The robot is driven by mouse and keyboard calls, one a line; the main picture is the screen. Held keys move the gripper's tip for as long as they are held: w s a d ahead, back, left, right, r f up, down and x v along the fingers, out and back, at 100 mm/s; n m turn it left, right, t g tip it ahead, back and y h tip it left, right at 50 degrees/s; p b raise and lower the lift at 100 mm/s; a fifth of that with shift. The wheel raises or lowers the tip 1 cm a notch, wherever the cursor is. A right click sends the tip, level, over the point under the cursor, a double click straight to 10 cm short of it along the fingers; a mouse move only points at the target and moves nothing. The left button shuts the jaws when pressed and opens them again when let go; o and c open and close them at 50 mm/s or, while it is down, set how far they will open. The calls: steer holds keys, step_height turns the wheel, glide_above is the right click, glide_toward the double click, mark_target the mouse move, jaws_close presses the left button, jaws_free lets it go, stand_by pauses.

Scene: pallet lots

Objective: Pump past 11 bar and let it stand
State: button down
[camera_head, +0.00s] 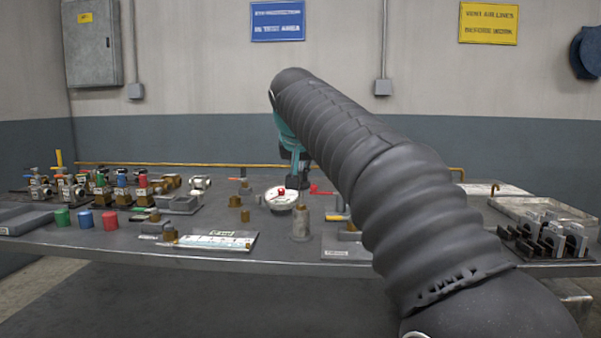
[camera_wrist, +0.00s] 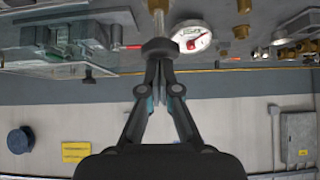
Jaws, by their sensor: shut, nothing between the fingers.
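A round pressure gauge (camera_head: 282,197) with a white dial and a red mark stands on the bench in the head view. It also shows in the wrist view (camera_wrist: 191,39), just right of the fingertips; its reading is too small to make out. My gripper (camera_head: 297,178) is beside and behind the gauge, partly hidden by my arm. In the wrist view my gripper (camera_wrist: 160,66) is shut and empty. Its tips are at a dark round knob (camera_wrist: 159,48) on an upright metal stem; I cannot tell whether they touch. A red lever (camera_head: 322,190) lies right of the gauge.
The bench (camera_head: 275,258) holds valves and fittings at left, coloured cylinders (camera_head: 86,219), a white chart plate (camera_head: 213,241), and a metal tray (camera_head: 540,212) with black-and-grey clamps at right. My arm hides the bench's middle right.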

mark_target(301, 189)
steer(key=shift+f+b, duration=1.2)
steer(key=shift+f, duration=0.7)
step_height(301, 189, up, 4)
steer(key=p, duration=0.3)
steer(key=shift+r+p, duration=0.25)
steer(key=shift+p, duration=0.15)
steer(key=v, duration=1)
